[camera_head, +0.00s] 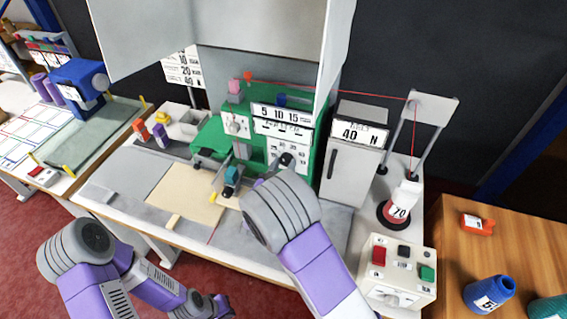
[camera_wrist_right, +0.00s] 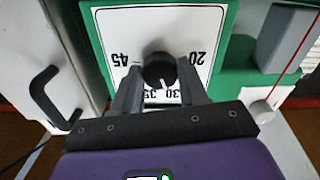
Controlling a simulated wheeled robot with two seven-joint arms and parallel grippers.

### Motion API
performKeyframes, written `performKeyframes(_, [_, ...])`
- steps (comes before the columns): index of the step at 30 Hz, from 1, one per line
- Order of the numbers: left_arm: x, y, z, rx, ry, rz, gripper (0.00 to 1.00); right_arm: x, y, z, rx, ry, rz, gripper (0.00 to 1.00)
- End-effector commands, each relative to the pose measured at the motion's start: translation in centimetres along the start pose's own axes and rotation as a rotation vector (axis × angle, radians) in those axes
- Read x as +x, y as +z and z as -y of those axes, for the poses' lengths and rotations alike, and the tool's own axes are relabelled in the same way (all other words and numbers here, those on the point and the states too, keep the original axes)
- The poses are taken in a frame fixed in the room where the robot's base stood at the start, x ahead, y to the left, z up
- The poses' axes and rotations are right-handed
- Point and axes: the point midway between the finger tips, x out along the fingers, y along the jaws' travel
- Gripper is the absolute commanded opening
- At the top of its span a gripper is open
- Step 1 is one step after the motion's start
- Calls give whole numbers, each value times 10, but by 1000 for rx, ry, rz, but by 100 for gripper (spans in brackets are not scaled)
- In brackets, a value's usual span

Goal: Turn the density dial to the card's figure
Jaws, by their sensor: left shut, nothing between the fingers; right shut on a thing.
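The density dial is a round black knob (camera_wrist_right: 158,68) on a white numbered plate (camera_wrist_right: 112,30), upside down in the right wrist view. The figures 45, 35, 30 and 20 are readable. The knob's white mark points down, between 30 and 35. My right gripper (camera_wrist_right: 160,82) has a finger on each side of the knob and is shut on it. In the head view the right gripper (camera_head: 287,161) covers part of the dial on the green machine (camera_head: 318,150). A white card (camera_head: 183,67) shows lines ending in 10, 20 and 40. My left gripper (camera_head: 212,304) is shut and empty, low in front of the table.
A grey cabinet (camera_head: 345,180) reading 40 N stands right of the dial; its handle (camera_wrist_right: 40,95) is close to the gripper. A red thread runs to a cone marked 70 (camera_head: 402,200). A button box (camera_head: 398,270) stands at the front right.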

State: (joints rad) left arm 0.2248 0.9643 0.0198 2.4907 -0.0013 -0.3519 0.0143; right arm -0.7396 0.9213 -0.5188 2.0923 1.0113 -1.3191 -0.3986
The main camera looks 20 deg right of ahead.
Motion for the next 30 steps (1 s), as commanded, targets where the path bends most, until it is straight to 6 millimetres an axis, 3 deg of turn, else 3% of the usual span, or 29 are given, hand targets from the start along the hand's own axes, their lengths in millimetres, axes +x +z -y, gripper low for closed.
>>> performKeyframes(13, [-1,0,0,0,0,0,0,0,1,0,-13,-1,1,12])
performKeyframes(14, [-1,0,0,0,0,0,0,0,1,0,-13,-1,1,44])
performKeyframes(18, [-1,0,0,0,0,0,0,0,1,0,-12,0,1,66])
performKeyframes(30, [-2,0,-1,0,0,0,0,-8,0,1,-11,-2,2,68])
